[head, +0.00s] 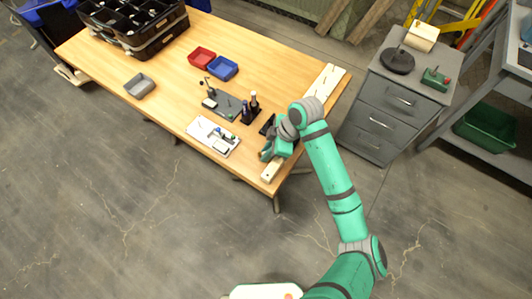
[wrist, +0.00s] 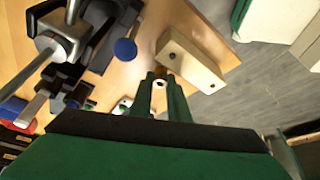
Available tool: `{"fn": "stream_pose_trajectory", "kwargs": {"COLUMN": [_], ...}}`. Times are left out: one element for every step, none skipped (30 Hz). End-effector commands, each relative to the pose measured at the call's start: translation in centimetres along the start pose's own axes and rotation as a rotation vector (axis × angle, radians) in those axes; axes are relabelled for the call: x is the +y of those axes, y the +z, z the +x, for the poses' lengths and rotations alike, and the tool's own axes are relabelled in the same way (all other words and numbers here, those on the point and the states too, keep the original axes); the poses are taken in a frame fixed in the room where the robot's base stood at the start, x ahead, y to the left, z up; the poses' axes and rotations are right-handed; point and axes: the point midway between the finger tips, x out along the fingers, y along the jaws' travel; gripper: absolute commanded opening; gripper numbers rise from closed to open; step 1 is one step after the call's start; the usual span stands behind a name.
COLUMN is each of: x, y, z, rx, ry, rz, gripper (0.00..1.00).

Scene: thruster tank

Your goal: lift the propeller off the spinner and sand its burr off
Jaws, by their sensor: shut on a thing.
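My gripper (wrist: 161,88) is low over the front right part of the workbench in the head view (head: 268,152). In the wrist view its two green fingers are shut on a small pale round piece (wrist: 160,83) with a brownish tip. I cannot tell for sure whether this is the propeller. A pale wooden block (wrist: 190,60) with a dark hole lies just beyond the fingertips. A white board (head: 213,136) with small parts lies left of my gripper in the head view. The spinner and any burr cannot be made out.
The workbench (head: 165,75) carries a grey mat with a small stand (head: 222,103), red (head: 202,57) and blue (head: 223,68) bins, a grey bin (head: 140,86) and a black case (head: 132,22). A long wooden beam (head: 325,82) runs along its right edge. A grey drawer cabinet (head: 385,112) stands right.

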Motion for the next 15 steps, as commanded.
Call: {"fn": "stream_pose_trajectory", "kwargs": {"x": [0.0,0.0,-0.1,-0.1,-0.2,-0.3,-0.4,-0.5,-0.6,-0.7,-0.8,-0.9,-1.0,-1.1,-1.2], "y": [0.0,0.0,-0.1,-0.1,-0.1,-0.2,-0.2,-0.2,-0.3,-0.3,-0.3,-0.4,-0.4,-0.4,-0.5], "z": [0.0,0.0,0.0,0.0,0.1,0.1,0.1,0.1,0.1,0.1,0.2,0.2,0.2,0.2,0.2], "rx": [0.0,0.001,0.001,0.001,0.001,0.002,0.002,0.002,0.002,0.002,0.001,0.001,0.001,0.001,0.0], "ry": [0.0,0.0,0.0,0.0,0.0,0.0,0.0,0.0,-0.001,-0.001,-0.001,-0.001,0.0,0.0,-0.001], "rz": [0.0,0.0,0.0,0.0,0.0,0.0,0.0,0.0,0.0,0.001,0.001,0.001,0.001,0.001,0.001], "gripper": [0.0,0.0,0.0,0.0,0.0,0.0,0.0,0.0,0.0,0.0,0.0,0.0,0.0,0.0,0.0]}}
